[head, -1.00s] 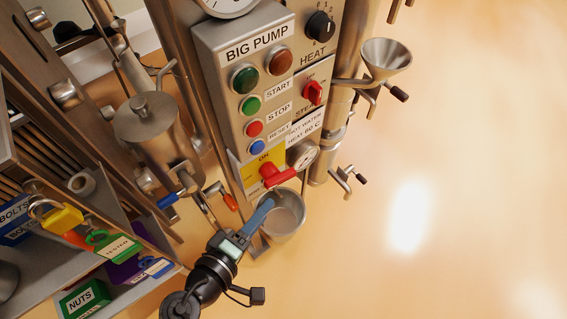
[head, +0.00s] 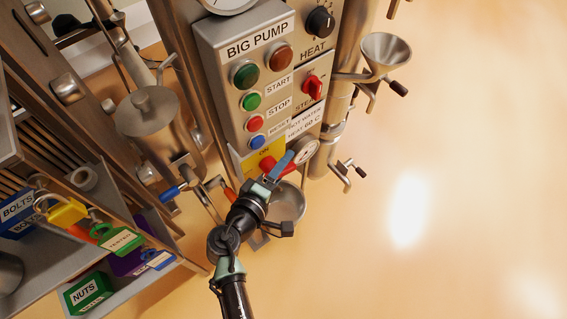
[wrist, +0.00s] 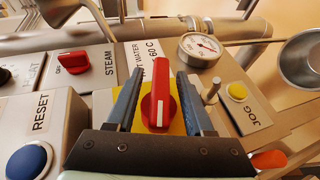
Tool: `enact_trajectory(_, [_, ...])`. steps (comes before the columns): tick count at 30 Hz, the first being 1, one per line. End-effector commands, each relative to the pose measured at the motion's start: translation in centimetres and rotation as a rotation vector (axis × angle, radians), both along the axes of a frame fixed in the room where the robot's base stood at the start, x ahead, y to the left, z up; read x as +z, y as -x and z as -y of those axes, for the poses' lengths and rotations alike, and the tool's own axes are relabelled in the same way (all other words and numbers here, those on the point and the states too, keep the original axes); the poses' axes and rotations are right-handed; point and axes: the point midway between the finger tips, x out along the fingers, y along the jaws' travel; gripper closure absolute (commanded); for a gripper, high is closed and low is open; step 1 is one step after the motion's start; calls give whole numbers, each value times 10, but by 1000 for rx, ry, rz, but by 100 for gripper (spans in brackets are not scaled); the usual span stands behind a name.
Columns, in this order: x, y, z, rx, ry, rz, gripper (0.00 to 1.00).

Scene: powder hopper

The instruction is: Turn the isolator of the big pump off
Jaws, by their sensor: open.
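The isolator of the big pump is a red rotary handle (wrist: 159,95) on a yellow plate (wrist: 178,122), at the lower end of the grey panel marked BIG PUMP (head: 232,75). In the head view the red handle (head: 268,163) shows partly behind my gripper (head: 283,165). In the wrist view my gripper (wrist: 159,90) is open, with one blue finger on each side of the handle's bar. Gaps show between the bar and both fingers. The plate's lettering is mostly hidden by my gripper.
A steam switch (wrist: 74,63), a round gauge (wrist: 200,48) and a yellow JOG button (wrist: 238,91) are close to my fingers. A blue reset button (head: 256,142) sits above the isolator. A metal cup (head: 290,205) hangs below. Padlocks (head: 120,240) are at left.

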Motion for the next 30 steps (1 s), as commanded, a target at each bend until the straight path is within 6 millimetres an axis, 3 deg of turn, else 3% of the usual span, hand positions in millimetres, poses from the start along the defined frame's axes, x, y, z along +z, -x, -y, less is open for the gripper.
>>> enact_trajectory(10, [-1, -3, 2, 0, -1, 0, 49])
enact_trajectory(18, [-1, -3, 2, 0, -1, 0, 98])
enact_trajectory(19, [-1, -3, 2, 0, -1, 0, 100])
enact_trajectory(30, [-7, -4, 1, 3, 57, 45, 100])
